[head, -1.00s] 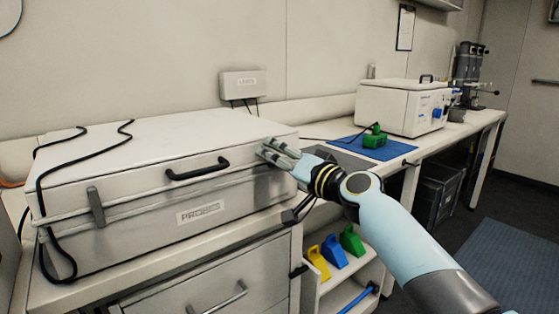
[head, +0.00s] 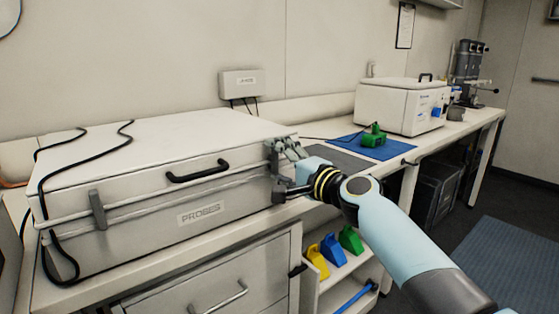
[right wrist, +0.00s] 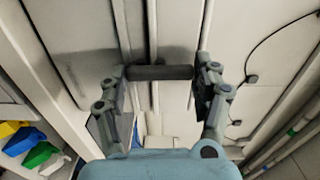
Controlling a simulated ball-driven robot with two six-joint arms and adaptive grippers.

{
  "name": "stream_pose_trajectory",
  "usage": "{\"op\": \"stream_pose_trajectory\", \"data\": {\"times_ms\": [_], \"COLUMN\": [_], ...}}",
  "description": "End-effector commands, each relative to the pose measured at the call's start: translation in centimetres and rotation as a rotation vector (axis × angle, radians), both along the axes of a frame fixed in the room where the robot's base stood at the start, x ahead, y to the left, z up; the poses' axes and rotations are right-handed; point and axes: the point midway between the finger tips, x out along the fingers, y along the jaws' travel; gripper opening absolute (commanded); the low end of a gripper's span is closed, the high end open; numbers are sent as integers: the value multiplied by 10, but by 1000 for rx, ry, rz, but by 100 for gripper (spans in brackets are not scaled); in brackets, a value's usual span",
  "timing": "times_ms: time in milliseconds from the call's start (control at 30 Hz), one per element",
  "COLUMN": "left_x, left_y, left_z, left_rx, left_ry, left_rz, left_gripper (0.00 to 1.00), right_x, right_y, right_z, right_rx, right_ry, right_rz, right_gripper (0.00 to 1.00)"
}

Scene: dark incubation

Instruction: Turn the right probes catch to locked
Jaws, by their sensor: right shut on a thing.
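The pale probes case (head: 150,195) stands closed on the bench, with a PROBES label on its front. Its left catch (head: 97,209) is a grey bar standing upright across the lid seam. My right gripper (head: 280,172) is at the right end of the case front, one finger above the other, and hides the right catch in the head view. In the right wrist view the right catch (right wrist: 160,73) is a dark grey bar lying across the seam lines, its ends between the two fingers of my right gripper (right wrist: 162,85), which is shut on it. My left gripper is out of view.
A black lid handle (head: 198,172) sits left of the gripper. Black cables (head: 75,150) lie over the case's left side. A blue mat with a green object (head: 373,137) and a white box (head: 400,107) stand to the right.

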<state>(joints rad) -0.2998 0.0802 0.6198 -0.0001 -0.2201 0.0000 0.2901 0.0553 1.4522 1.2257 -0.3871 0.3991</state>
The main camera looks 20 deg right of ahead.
Motion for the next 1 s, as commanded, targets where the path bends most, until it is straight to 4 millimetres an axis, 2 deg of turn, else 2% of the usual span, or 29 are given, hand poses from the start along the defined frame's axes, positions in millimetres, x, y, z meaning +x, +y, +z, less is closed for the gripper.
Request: {"op": "stream_pose_trajectory", "data": {"times_ms": [600,633,800,1000], "left_x": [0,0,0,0], "left_y": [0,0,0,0], "left_z": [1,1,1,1], "left_rx": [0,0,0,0], "left_ry": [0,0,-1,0], "left_rz": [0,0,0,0], "left_gripper": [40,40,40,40], "right_x": [0,0,0,0], "right_y": [0,0,0,0], "right_z": [-2,-2,-1,-1], "right_rx": [39,39,38,37], "right_ry": [16,16,16,15], "right_rz": [0,0,0,0], "right_gripper": [34,70,90,90]}}
